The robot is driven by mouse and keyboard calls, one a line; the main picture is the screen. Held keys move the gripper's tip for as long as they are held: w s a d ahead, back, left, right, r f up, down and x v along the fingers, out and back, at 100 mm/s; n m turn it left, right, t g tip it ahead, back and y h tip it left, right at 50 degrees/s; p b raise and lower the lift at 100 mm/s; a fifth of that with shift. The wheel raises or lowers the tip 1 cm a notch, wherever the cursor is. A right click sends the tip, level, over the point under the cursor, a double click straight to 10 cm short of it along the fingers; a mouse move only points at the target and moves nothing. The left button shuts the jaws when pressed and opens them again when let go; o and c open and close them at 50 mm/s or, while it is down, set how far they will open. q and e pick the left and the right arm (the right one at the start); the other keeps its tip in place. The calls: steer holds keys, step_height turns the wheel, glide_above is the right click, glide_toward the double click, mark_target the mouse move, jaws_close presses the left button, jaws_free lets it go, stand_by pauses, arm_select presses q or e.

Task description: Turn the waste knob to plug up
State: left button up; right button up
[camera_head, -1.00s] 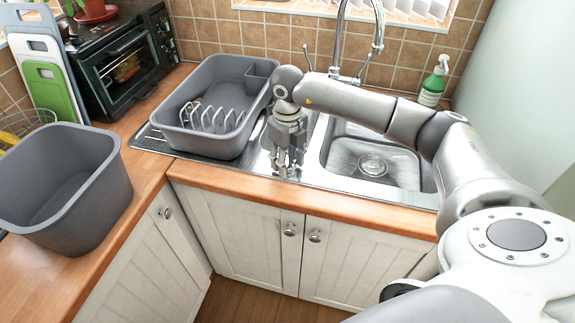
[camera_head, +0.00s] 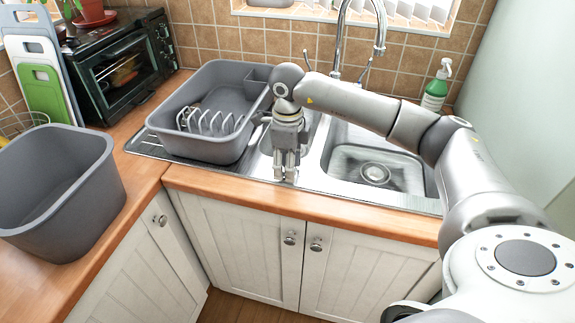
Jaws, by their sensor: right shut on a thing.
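My right gripper (camera_head: 285,177) points down at the front rim of the steel sink unit (camera_head: 325,190), between the dish rack and the main basin. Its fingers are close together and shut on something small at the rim. The fingers cover the waste knob, so its shape and angle cannot be seen. The round drain plug (camera_head: 374,173) lies at the bottom of the main basin; whether it is raised or lowered is too small to tell. My left gripper is not in view.
A grey dish rack (camera_head: 214,150) stands left of my gripper. The tap (camera_head: 341,40) rises behind the sink, and a green soap bottle (camera_head: 436,90) stands at the back right. A grey tub (camera_head: 62,215) and an oven (camera_head: 125,75) occupy the left counter.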

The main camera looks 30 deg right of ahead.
stand_by(0.3)
steer(key=o, duration=1)
step_height(320, 180, up, 12)
stand_by(0.4)
